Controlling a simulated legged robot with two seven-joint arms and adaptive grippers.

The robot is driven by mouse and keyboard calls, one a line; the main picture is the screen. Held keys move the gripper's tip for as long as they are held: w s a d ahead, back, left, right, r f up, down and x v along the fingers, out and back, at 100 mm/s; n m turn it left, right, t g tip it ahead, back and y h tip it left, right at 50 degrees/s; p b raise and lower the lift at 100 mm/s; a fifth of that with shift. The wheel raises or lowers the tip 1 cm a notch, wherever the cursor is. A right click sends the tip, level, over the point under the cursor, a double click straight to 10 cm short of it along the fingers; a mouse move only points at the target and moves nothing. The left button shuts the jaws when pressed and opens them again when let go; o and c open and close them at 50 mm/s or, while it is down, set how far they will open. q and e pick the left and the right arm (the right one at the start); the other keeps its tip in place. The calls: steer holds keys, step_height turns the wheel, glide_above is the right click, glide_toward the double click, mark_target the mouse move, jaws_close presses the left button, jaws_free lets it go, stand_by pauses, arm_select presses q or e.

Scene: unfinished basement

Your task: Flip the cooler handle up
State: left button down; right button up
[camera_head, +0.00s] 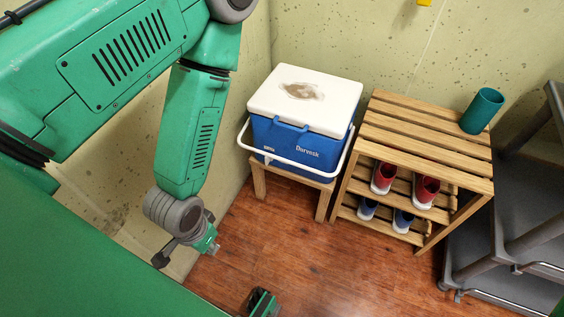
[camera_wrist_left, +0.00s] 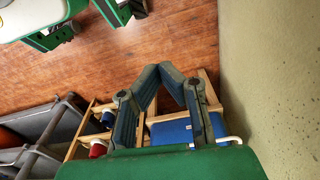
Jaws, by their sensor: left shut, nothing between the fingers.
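The cooler has a blue body (camera_head: 290,145) and a white lid (camera_head: 306,98) with a brown stain. It sits on a small wooden stool (camera_head: 259,180) against the wall. Its white handle (camera_head: 290,162) is down, crossing the front of the body. My left gripper (camera_head: 211,246) is shut and empty, left of and below the cooler in the head view, apart from the handle. In the left wrist view its fingers (camera_wrist_left: 160,72) meet at the tips, and part of the blue cooler (camera_wrist_left: 172,132) shows behind them. A green and black part at the bottom edge, apparently my right gripper (camera_head: 262,303), is mostly cut off.
A slatted wooden rack (camera_head: 415,135) stands right of the cooler, with red shoes (camera_head: 426,190) and blue shoes (camera_head: 402,220) on its shelves. A teal cup (camera_head: 482,110) is on top. A grey shelf unit (camera_head: 520,225) is at the far right. The wooden floor (camera_head: 330,265) in front is clear.

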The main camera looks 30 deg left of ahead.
arm_select(q)
steer(key=w+d+f+n+t+h+b, duration=0.1)
steer(key=w+d+f+n+t+h, duration=0.15)
steer(key=w+d+f+n, duration=0.5)
steer(key=w+d+f+n+t+h+b, duration=0.15)
steer(key=w+d+n+t, duration=0.25)
steer(key=w+n, duration=0.45)
steer(key=w+a+f+n+t+y, duration=0.2)
steer(key=w+a+n, duration=0.3)
steer(key=n, duration=0.5)
steer(key=w+a+f+n+t+y, duration=0.1)
steer(key=w+a+n+t, duration=0.4)
steer(key=n, duration=0.6)
steer(key=shift+w+a+f+y, duration=0.15)
steer(key=shift+a+f+y, duration=0.3)
steer(key=shift+y, duration=0.45)
steer(key=shift+b, duration=0.3)
steer(key=d+b+x, duration=0.1)
steer(key=b+x, duration=0.2)
steer(key=x, duration=0.7)
steer(key=r, duration=0.2)
steer(key=a+r+p, duration=0.1)
steer(key=r, duration=0.1)
